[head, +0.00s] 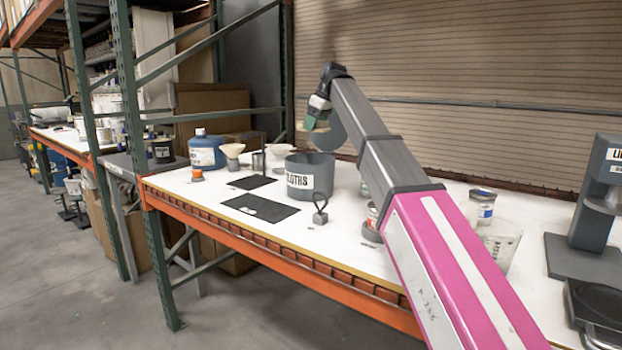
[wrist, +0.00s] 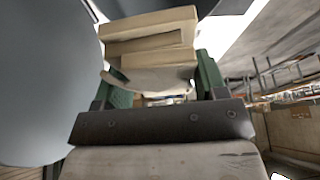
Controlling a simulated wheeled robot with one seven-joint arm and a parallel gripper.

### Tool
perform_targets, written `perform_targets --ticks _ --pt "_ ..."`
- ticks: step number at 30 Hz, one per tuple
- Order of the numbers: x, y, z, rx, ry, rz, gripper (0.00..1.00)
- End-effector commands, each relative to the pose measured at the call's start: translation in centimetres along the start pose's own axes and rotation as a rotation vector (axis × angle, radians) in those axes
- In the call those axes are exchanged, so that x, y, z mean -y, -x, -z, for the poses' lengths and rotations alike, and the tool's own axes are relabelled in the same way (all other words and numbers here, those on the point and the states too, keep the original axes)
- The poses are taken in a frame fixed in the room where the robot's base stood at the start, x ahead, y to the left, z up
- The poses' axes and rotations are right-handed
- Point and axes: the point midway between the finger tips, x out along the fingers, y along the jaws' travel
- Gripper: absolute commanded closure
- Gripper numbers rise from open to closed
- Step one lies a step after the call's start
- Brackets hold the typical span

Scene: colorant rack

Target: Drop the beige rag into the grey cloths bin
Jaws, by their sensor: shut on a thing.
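The grey cloths bin (head: 310,182) stands on the white bench, its "CLOTHS" label facing front. My gripper (head: 311,124) is above the bin's opening in the head view, with my arm reaching over from the right. In the wrist view my gripper (wrist: 150,75) has its green fingers shut on the folded beige rag (wrist: 148,60). I cannot make out the rag in the head view. A grey rounded panel (head: 330,134) rises behind my gripper, above the bin; I cannot tell whether it is the bin's lid. The inside of the bin is hidden.
Black mats (head: 260,208) lie in front, with a small ring-topped weight (head: 320,210). A tin (head: 482,206) and a clear beaker (head: 500,240) stand right of my arm. Green rack posts (head: 128,130) rise at left.

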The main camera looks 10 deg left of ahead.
Motion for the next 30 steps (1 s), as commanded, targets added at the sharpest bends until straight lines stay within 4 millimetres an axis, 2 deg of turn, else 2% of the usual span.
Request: perform_targets --ticks 15,26,27,29,30 --pt "0.0 -4.5 -2.0 0.0 -0.003 -0.001 0.53" --pt "-0.1 -5.1 -2.2 0.0 -0.003 -0.001 0.53" --pt "-0.1 -5.1 -2.2 0.0 -0.003 -0.001 0.25" --pt "-0.1 -5.1 -2.2 0.0 -0.003 -0.001 0.05" --pt "-0.1 -5.1 -2.2 0.0 -0.003 -0.002 0.05"
